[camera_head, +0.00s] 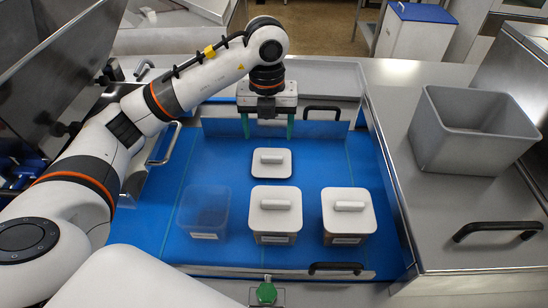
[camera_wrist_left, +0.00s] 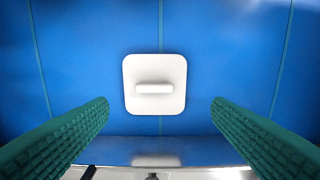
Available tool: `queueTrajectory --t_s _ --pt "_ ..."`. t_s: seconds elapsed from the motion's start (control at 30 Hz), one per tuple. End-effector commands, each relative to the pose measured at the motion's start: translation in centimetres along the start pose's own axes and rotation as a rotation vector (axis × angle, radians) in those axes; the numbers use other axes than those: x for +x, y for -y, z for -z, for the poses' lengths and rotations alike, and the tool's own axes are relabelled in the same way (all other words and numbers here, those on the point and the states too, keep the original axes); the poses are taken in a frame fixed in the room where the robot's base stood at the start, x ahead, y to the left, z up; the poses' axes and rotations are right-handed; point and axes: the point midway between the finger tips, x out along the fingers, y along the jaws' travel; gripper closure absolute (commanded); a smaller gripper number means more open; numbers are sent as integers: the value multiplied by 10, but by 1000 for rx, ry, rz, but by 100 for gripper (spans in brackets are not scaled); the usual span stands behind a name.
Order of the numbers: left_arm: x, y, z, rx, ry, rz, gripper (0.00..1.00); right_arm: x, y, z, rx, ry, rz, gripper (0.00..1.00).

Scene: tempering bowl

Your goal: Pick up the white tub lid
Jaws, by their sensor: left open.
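A loose white square tub lid (camera_head: 271,163) with a raised bar handle lies on the blue work surface, behind the tubs. It also shows in the left wrist view (camera_wrist_left: 155,72), near the middle. My left gripper (camera_head: 268,127) is open and empty, above and behind the lid in the head view. In the wrist view its green ribbed fingers stand wide apart, one to each side and below the lid, not touching it. An open clear blue tub (camera_head: 205,212) stands front left. Two tubs with white lids stand beside it, one in the middle (camera_head: 274,222), one at right (camera_head: 349,222). My right gripper is not in view.
The blue surface (camera_head: 330,160) is clear to the right of the loose lid. A grey open bin (camera_head: 432,135) stands on the counter at right. Black handles (camera_head: 337,267) line the front and back edges. A green round knob (camera_head: 266,292) is at the front.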

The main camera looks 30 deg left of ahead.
Motion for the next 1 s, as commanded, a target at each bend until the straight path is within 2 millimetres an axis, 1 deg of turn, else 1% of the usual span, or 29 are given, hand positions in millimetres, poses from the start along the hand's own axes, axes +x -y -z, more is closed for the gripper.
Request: queueTrajectory --t_s 0.03,0.17,0.27,0.37,0.5,0.63,0.73,0.93,0.97,1.0 --pt "9 0 -1 1 6 0 26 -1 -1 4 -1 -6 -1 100" --pt "23 0 -1 0 3 1 26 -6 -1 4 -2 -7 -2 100" --pt "29 0 0 1 1 0 26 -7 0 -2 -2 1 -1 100" --pt "35 -2 -1 1 3 1 26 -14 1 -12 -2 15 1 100" --pt "55 -6 -3 0 6 3 26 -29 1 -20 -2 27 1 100" --pt "74 -7 -2 0 3 0 26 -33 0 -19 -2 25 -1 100" --pt "80 -7 -2 0 0 -1 26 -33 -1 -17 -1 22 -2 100" --pt "81 -7 -2 1 -1 -1 26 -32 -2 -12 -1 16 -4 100" --pt "81 -7 -2 1 -1 -1 30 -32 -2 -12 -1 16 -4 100" --pt "81 -7 -2 1 -1 -1 36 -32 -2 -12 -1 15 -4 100"
